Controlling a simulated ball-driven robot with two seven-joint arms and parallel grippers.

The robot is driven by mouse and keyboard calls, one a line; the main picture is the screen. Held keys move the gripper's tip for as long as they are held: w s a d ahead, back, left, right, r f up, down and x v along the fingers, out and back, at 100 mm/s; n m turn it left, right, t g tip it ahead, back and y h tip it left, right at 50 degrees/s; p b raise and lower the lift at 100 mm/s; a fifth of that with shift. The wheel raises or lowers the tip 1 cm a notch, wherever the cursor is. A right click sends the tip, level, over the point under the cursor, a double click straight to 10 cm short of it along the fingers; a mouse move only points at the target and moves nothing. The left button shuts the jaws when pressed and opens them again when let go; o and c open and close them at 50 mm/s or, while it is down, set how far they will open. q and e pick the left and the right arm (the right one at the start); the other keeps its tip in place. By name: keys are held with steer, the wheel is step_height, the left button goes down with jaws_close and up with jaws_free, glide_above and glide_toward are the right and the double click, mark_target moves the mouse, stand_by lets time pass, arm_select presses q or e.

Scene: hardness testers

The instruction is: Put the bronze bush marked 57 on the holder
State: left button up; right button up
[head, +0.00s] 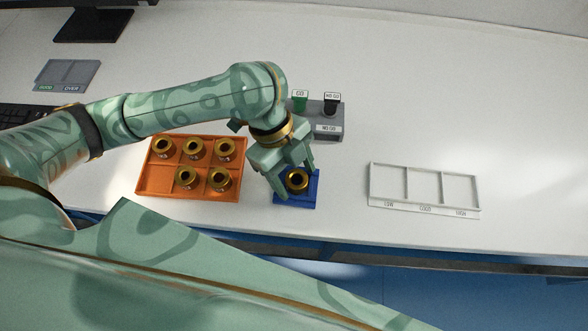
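A bronze bush (297,180) stands upright on the blue holder (308,200), its bore facing up; I cannot read a number on it. My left gripper (297,183) reaches down over the holder, one finger on the bush's left side and one at its upper right. The fingertips look wider apart than the bush, so the gripper appears open around it. Several similar bushes stand in the orange tray (158,182) left of the holder; their markings are too small to read. My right gripper is not in view.
A grey gauge stand (328,122) with GO and NO GO labels is just behind the holder. A white three-compartment tray (424,187) lies empty at the right. A grey labelled tray (67,75) and a keyboard (22,115) are at the left. The table between holder and white tray is clear.

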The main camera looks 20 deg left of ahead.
arm_select(q)
steer(key=p+v, duration=0.5)
steer(key=v, duration=0.7)
steer(key=shift+r, duration=0.2)
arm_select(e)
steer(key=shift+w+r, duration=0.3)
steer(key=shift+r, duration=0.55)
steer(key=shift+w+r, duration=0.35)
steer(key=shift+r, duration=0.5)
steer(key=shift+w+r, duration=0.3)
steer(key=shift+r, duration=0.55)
arm_select(q)
steer(key=shift+d, duration=0.15)
